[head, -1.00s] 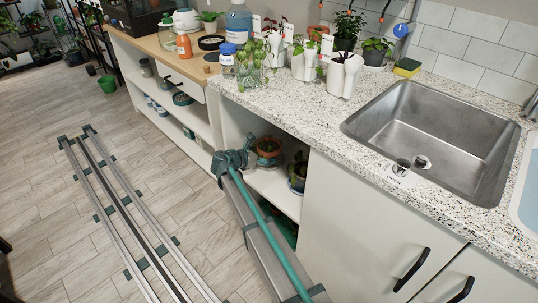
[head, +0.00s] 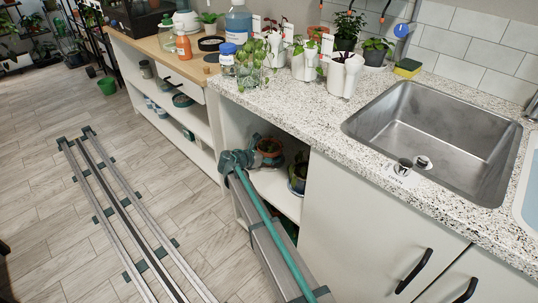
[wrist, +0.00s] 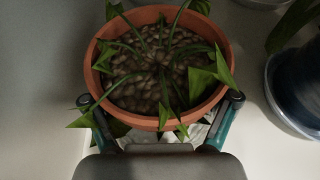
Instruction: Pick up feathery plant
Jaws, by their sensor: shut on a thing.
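A potted plant with thin stems and pointed green leaves stands in a terracotta pot (wrist: 160,122), filled with brown pebbles, in the wrist view. I cannot tell from its leaves whether it is the feathery plant. In the head view the orange pot (head: 268,146) is inside the open shelf under the counter. My gripper (wrist: 160,100) has one finger on each side of the pot's near half and is shut on it. In the head view my gripper (head: 250,158) reaches into the shelf from the left, and its fingertips are hard to make out.
A dark blue pot (wrist: 297,88) with a plant stands close on the right; the head view also shows this blue pot (head: 297,174). The counter (head: 310,118) is overhead, and a closed cabinet door (head: 365,225) stands to the right. The floor at left is open around the rails (head: 118,205).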

